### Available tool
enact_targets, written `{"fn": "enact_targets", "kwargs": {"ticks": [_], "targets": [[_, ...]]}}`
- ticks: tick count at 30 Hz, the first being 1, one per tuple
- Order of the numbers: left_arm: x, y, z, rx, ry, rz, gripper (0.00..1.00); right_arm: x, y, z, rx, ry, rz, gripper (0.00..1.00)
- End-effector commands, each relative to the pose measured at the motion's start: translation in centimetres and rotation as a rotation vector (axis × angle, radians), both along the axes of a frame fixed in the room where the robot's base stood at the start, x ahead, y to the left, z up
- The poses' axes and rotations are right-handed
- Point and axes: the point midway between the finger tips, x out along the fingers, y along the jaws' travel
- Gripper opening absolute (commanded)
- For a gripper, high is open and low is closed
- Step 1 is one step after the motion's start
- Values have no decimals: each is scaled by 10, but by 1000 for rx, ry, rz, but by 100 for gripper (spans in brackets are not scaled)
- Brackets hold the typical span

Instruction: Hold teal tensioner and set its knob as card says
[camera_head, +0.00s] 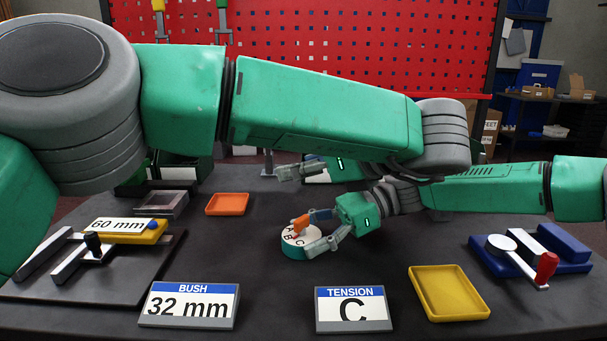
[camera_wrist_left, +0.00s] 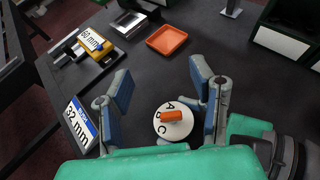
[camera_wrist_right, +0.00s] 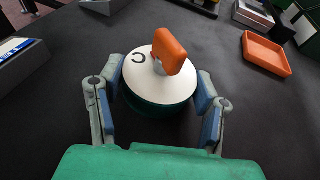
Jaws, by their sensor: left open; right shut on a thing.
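The teal tensioner (camera_head: 297,252) stands on the table, with a white dial lettered A, B and C and an orange knob (camera_wrist_right: 172,52). My right gripper (camera_head: 312,230) is shut around its body, one finger on each side in the right wrist view (camera_wrist_right: 158,90). My left gripper (camera_head: 300,171) is open and empty, above and behind the tensioner in the head view. In the left wrist view the dial (camera_wrist_left: 180,130) lies below its fingers, nearer the right one. I cannot tell which letter the knob points to. The tension card (camera_head: 352,309) reads C.
A bush card (camera_head: 188,304) reads 32 mm. A yellow tray (camera_head: 448,293) and a blue fixture with a red-handled lever (camera_head: 530,255) are at right. An orange tray (camera_head: 227,204) is behind. A fixture with a yellow 60 mm block (camera_head: 122,235) stands at left.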

Motion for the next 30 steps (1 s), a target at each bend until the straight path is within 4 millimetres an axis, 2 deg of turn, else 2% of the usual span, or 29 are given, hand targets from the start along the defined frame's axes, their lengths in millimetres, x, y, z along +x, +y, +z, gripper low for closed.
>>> {"fn": "enact_targets", "kwargs": {"ticks": [2, 3, 4, 8, 11, 14, 17, 23, 27, 30], "targets": [[0, 0, 0, 0, 0, 0, 46, 0, 0, -1, -1, 0, -1, 43], [0, 0, 0, 0, 1, -1, 32, 0, 0, -1, -1, 0, -1, 43], [1, 1, -1, 0, 4, -3, 31, 0, 0, -1, -1, 0, -1, 42], [9, 9, -4, -6, 62, -61, 31, 0, 0, -1, -1, 0, -1, 42], [20, 23, -9, -16, 161, -177, 31, 0, 0, -1, -2, 0, -1, 42], [28, 38, -17, -29, 289, -357, 31, 0, 0, -1, -2, 0, -1, 42], [28, 49, -25, -45, 402, -572, 31, 0, 1, -1, -3, 0, -1, 43], [1, 59, -29, -63, 515, -1024, 31, 0, 0, -1, -2, 0, 0, 43], [-28, 58, -23, -61, 505, -1293, 31, 0, -1, -1, -1, 1, 0, 43], [-47, 57, -17, -54, 478, -1429, 31, 0, -1, -1, 0, 1, 1, 43]]}}
